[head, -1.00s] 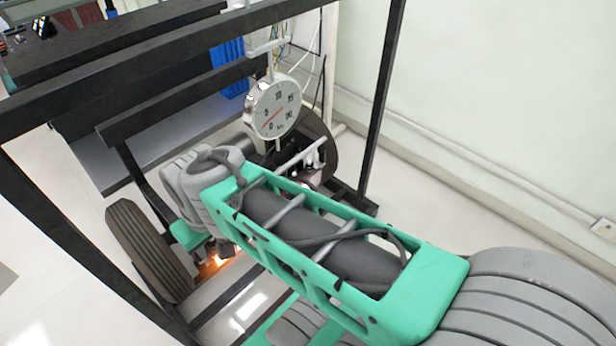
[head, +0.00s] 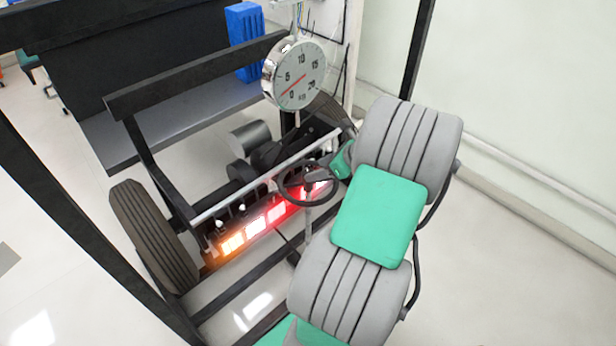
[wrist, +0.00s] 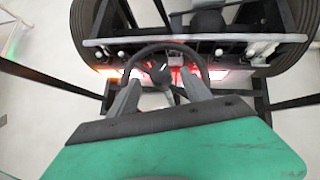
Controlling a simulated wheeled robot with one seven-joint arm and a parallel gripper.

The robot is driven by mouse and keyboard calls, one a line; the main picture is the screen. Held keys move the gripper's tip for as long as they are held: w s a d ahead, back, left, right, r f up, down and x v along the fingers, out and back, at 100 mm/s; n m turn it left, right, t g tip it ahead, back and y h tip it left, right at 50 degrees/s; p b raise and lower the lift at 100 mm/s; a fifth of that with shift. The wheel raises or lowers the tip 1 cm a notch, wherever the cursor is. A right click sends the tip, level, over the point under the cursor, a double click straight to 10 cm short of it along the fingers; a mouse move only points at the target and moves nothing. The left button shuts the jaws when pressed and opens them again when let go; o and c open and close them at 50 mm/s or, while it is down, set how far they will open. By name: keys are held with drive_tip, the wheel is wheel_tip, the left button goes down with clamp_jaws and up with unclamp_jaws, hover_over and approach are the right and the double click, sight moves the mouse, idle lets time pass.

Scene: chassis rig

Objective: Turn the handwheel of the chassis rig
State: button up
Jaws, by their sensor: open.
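The dark handwheel (head: 304,205) stands on a grey column in the middle of the rig in the head view. It shows close ahead in the wrist view (wrist: 164,46), with its hub and spokes between and beyond my fingers. My gripper (wrist: 162,86) is open, its two grey fingers spread at the near left and right sides of the rim. I cannot tell whether they touch it. In the head view, my gripper (head: 320,177) reaches the wheel's right side, partly hidden by my arm.
A black tyre (head: 152,235) stands at the left. A round dial gauge (head: 297,74) hangs above the rig. A glowing strip (head: 256,224) lies behind the wheel. Black frame bars (head: 190,78) cross the scene. Clear floor is at the right.

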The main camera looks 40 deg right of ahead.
drive_tip(key=b+x, duration=0.1)
drive_tip(key=x, duration=0.4)
drive_tip(key=shift+w+a+f, duration=0.1)
drive_tip(key=shift+w+f, duration=0.05)
clamp_jaws()
idle(0.4)
